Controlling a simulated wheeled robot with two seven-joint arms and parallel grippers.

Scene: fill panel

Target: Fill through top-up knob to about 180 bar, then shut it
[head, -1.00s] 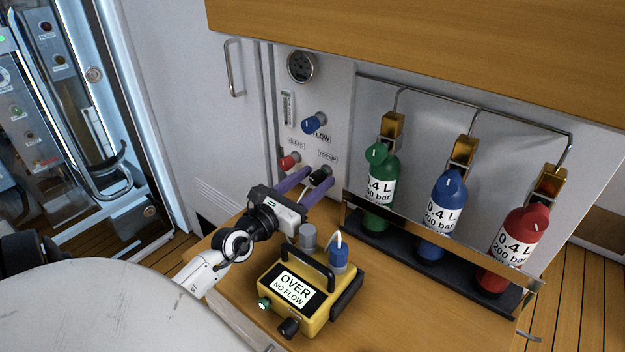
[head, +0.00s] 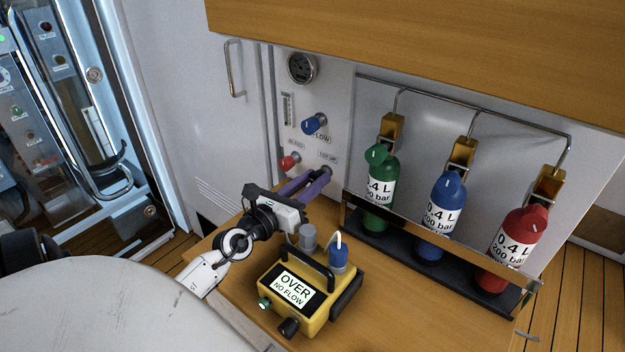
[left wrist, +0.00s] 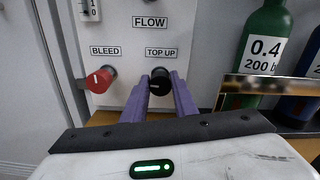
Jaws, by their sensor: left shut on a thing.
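The black top-up knob (left wrist: 160,86) sits under the TOP UP label in the left wrist view. My left gripper (head: 322,176) has its purple fingers on either side of this knob and is shut on it; the fingers also show in the left wrist view (left wrist: 161,97). In the head view the fingers mostly hide the knob. The round gauge (head: 301,67) is high on the panel; its needle is too small to read. My right gripper is not in view.
The red bleed knob (head: 290,163) and blue flow knob (head: 314,124) are close by on the panel. Green (head: 379,190), blue (head: 444,216) and red (head: 516,249) bottles stand in a rack at right. A yellow device (head: 300,296) reading "OVER NO FLOW" sits on the wooden bench.

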